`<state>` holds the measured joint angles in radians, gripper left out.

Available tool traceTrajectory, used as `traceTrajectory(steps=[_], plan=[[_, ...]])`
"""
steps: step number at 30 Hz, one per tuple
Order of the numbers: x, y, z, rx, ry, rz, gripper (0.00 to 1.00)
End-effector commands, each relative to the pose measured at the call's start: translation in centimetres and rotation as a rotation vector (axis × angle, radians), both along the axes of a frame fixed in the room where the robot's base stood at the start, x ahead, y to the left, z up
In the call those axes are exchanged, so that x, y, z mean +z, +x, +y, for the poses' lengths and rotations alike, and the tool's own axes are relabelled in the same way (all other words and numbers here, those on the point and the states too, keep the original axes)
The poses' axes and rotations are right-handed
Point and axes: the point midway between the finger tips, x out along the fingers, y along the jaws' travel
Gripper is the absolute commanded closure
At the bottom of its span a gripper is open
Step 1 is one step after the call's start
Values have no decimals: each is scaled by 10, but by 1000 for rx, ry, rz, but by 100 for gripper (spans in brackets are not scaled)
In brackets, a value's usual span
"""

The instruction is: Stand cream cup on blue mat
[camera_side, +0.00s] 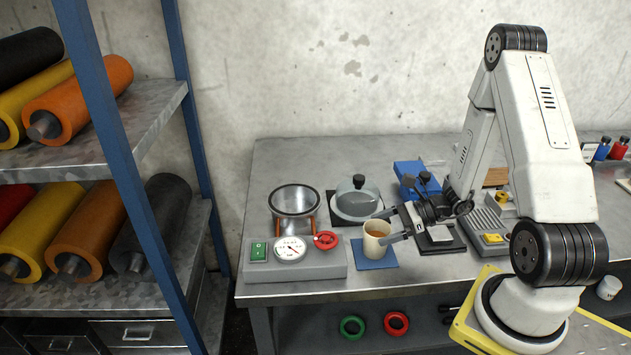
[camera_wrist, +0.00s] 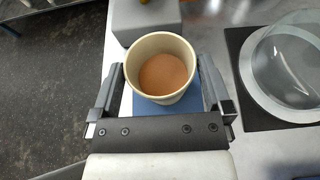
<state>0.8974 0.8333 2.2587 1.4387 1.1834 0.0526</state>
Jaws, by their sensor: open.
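The cream cup (camera_side: 375,243) stands upright on the blue mat (camera_side: 386,264) near the front of the bench. It holds a brownish content, seen from above in the wrist view (camera_wrist: 162,68). The blue mat also shows below the cup in the wrist view (camera_wrist: 152,106). My gripper (camera_side: 395,226) is open, with one finger on each side of the cup; in the wrist view its fingers (camera_wrist: 163,88) flank the cup. A narrow gap shows at the sides, though I cannot tell whether either finger touches. The cup's base is partly hidden in the wrist view.
A grey control box (camera_side: 320,265) with a gauge and red knob is just left of the mat. A metal pot (camera_side: 295,200) and a glass dome (camera_side: 356,198) stand behind. The bench's front edge is close to the mat. A shelf of rolls (camera_side: 90,240) is at left.

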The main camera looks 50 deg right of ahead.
Motion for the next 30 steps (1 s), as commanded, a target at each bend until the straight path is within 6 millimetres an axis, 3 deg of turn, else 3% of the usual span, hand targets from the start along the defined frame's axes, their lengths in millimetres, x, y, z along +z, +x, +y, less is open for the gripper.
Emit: traceTrajectory(steps=[15, 30], plan=[[20, -34, -34, -2, 0, -1, 0], [22, -37, -37, 0, 1, 1, 0]])
